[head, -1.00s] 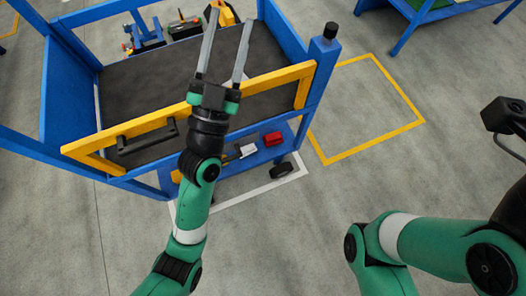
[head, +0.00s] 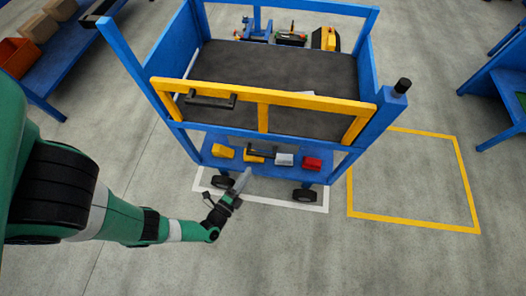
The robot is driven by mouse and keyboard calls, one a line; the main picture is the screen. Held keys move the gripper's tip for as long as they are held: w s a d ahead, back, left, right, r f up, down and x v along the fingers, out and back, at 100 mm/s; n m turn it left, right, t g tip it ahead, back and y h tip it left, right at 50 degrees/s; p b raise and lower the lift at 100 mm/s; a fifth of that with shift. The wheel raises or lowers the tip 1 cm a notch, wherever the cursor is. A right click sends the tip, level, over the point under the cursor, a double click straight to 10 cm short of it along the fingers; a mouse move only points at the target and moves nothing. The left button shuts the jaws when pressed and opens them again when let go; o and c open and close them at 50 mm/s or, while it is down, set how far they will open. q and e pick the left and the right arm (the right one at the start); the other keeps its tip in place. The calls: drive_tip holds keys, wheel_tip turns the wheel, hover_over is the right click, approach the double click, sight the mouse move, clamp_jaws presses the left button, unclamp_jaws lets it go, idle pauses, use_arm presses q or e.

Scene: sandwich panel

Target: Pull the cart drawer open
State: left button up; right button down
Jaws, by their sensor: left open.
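The blue cart (head: 388,118) stands ahead, with a yellow-framed front (head: 263,117) that looks closed against the cart body. A black bar handle (head: 210,99) is fixed at the left of this yellow front. My left gripper (head: 243,180) is open and empty, in front of the cart. In the picture it is below the handle and slightly right of it, near the lower shelf and front-left wheel. It is clear of the handle. My right gripper is out of view.
The lower shelf holds a red block (head: 312,163), a white block (head: 284,160) and yellow items (head: 224,152). A bench with boxes (head: 55,62) stands left, a blue table right. The floor in front is clear.

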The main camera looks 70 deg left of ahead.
sight(260, 156)
use_arm(q)
drive_tip(key=b+x, duration=0.3)
drive_tip(key=x, duration=0.7)
drive_tip(key=shift+w+a, duration=0.15)
clamp_jaws()
idle(1.0)
